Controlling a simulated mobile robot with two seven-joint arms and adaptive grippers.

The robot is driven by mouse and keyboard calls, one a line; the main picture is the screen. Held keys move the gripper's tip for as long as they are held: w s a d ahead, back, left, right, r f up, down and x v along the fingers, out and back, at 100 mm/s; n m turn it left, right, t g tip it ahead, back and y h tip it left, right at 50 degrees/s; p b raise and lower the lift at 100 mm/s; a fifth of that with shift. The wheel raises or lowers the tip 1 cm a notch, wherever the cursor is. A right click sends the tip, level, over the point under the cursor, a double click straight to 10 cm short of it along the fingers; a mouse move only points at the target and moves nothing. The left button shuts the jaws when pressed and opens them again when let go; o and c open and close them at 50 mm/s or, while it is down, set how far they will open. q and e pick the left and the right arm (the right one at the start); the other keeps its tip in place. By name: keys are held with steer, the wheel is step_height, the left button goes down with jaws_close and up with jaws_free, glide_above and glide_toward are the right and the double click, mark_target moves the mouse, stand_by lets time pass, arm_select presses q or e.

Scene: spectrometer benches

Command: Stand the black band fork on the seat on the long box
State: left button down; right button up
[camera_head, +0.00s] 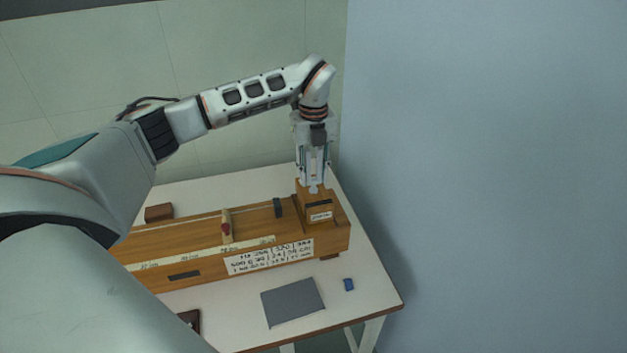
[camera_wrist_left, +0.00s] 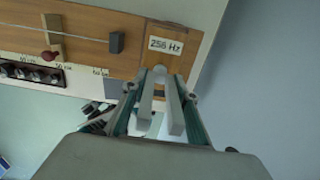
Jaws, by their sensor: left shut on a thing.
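The long wooden box (camera_head: 205,270) lies across the white table. At its right end stands a wooden block (camera_head: 327,210) with a small label; in the left wrist view the label (camera_wrist_left: 165,44) reads 256 Hz. My left gripper (camera_head: 314,186) points down over this block, shut on a grey two-pronged fork (camera_wrist_left: 175,105). The prongs run between the fingers, and the fork's lower end is close to the block's top. I cannot tell whether it touches the block or sits in an opening. No black band can be made out on the fork. My right gripper is not in view.
On the box are a pale bridge with a red part (camera_head: 226,228) and a small black block (camera_head: 277,207). A brown block (camera_head: 159,212) stands behind it. A grey mat (camera_head: 293,302) and a blue cube (camera_head: 348,284) lie in front. A blue-grey wall (camera_head: 490,170) rises at the right.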

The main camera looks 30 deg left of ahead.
mark_target(313, 180)
arm_select(q)
steer(key=shift+f, duration=1.25)
steer(key=c, duration=1.6)
jaws_free()
steer(key=shift+f, duration=0.15)
steer(key=shift+r, duration=0.5)
step_height(313, 180, up, 11)
steer(key=shift+r, duration=0.15)
steer(key=shift+s, duration=0.1)
